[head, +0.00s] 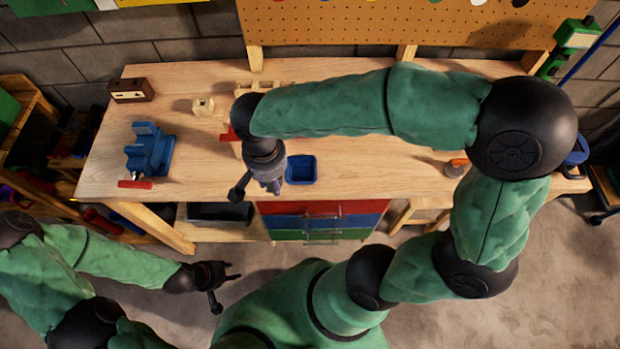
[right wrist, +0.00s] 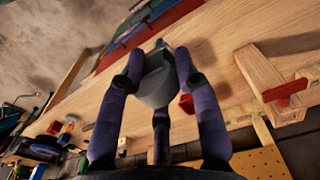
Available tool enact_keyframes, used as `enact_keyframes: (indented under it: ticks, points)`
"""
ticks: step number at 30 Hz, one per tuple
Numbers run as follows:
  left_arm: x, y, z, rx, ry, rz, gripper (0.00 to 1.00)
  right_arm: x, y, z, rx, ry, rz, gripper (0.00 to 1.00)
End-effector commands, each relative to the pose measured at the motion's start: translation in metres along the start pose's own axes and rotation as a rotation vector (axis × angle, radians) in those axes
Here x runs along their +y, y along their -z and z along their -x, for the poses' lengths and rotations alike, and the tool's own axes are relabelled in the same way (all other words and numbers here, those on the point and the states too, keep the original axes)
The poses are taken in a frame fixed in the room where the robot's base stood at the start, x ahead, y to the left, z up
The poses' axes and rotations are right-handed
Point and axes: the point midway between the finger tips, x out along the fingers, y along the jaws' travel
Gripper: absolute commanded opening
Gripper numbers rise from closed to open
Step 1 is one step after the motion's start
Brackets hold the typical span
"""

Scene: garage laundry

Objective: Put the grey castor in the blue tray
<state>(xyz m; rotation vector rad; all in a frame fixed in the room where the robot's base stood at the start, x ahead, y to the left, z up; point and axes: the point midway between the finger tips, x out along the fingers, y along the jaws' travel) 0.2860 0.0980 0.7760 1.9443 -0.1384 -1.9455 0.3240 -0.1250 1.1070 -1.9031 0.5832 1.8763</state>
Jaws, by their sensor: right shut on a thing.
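The grey castor (right wrist: 158,82) is between the fingers of my right gripper (right wrist: 160,75) in the right wrist view, with fingers against its sides. In the head view my right gripper (head: 266,184) is over the bench's front part, just left of the blue tray (head: 302,170). The castor cannot be made out clearly there. The tray looks empty where I see its inside. My left gripper (head: 226,282) is low in front of the bench, fingers spread, with nothing in it.
The wooden bench (head: 375,178) has clear room right of the tray. A blue vise (head: 149,150) and a red-handled tool (head: 135,184) are at its left. A brown box (head: 131,90) stands at the back left. Coloured drawers (head: 322,222) are below the front edge.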

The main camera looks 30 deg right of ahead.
Motion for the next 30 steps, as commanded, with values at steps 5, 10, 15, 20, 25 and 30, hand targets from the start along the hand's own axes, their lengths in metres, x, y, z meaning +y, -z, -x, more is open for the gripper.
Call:
enact_keyframes:
  ticks: [5,10,15,20,25,30]
  points:
    - [-0.002,0.001,-0.004,0.002,0.0,0.0,0.4,0.008,0.018,-0.011,-0.001,-0.002,-0.008,0.0]
    - [-0.003,0.001,-0.009,0.002,0.0,0.0,0.4,0.021,0.05,-0.027,-0.002,-0.002,-0.009,0.0]
    - [-0.005,0.001,-0.013,0.001,0.0,0.0,0.4,0.035,0.083,-0.044,-0.003,-0.003,-0.008,0.0]
    - [-0.007,0.001,-0.02,0.001,0.0,0.0,0.4,0.043,0.102,-0.072,-0.003,-0.003,-0.004,0.0]
    - [-0.008,0.001,-0.023,0.001,0.0,0.0,0.4,0.048,0.116,-0.089,-0.001,-0.001,-0.003,0.0]
    - [-0.008,0.001,-0.024,0.001,0.0,0.0,0.4,0.049,0.121,-0.095,0.0,-0.001,-0.001,0.0]
